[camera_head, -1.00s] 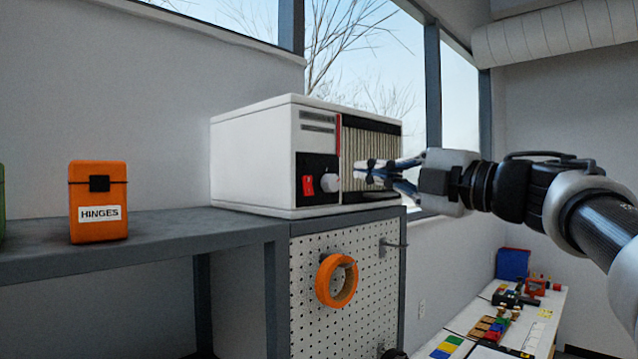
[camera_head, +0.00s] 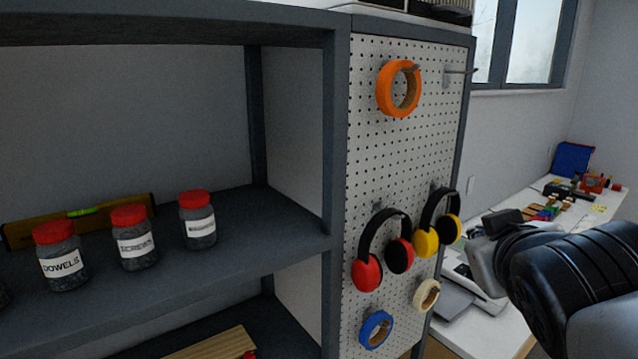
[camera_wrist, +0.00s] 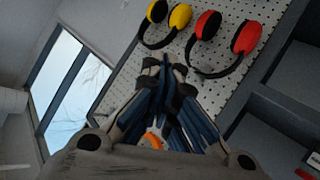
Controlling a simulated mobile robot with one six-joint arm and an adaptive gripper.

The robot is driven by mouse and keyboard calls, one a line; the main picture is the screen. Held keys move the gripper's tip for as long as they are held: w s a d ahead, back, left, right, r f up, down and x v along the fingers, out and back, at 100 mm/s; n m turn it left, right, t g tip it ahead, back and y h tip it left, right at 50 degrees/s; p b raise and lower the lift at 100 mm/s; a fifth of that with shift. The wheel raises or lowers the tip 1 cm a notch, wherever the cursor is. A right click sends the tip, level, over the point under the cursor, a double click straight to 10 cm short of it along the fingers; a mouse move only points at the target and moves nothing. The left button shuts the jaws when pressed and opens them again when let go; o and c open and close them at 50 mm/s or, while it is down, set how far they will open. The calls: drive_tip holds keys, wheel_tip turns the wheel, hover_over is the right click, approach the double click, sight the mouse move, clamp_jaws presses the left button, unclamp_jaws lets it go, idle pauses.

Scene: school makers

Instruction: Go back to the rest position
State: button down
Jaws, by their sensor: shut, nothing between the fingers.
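My gripper (camera_wrist: 165,75) shows in the wrist view with its fingers together and nothing between them. Its fingers point toward a white pegboard (camera_wrist: 222,20), and I cannot tell how far off the board is. In the head view, part of my arm shows at the lower right, and the fingers are not visible there.
The pegboard (camera_head: 400,165) holds an orange tape roll (camera_head: 398,89), red earmuffs (camera_head: 383,250), yellow earmuffs (camera_head: 438,222), a blue roll (camera_head: 376,330) and a cream roll (camera_head: 426,295). A dark shelf (camera_head: 250,235) with jars stands left. A white worktable (camera_head: 480,335) stands right.

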drive_tip(key=s+a+f+g+y+b, duration=0.1)
drive_tip(key=s+a+f+g, duration=0.3)
drive_tip(key=s+f, duration=0.5)
drive_tip(key=s+a+f+m+g+y+b, duration=0.1)
drive_tip(key=s+a+f+g+b, duration=0.3)
drive_tip(key=s+f, duration=0.5)
wheel_tip(320, 180, down, 8)
drive_tip(key=shift+f+m+y, duration=0.1)
drive_tip(key=shift+m+y, duration=0.2)
drive_tip(key=shift+y, duration=0.5)
drive_tip(key=c, duration=2.3)
unclamp_jaws()
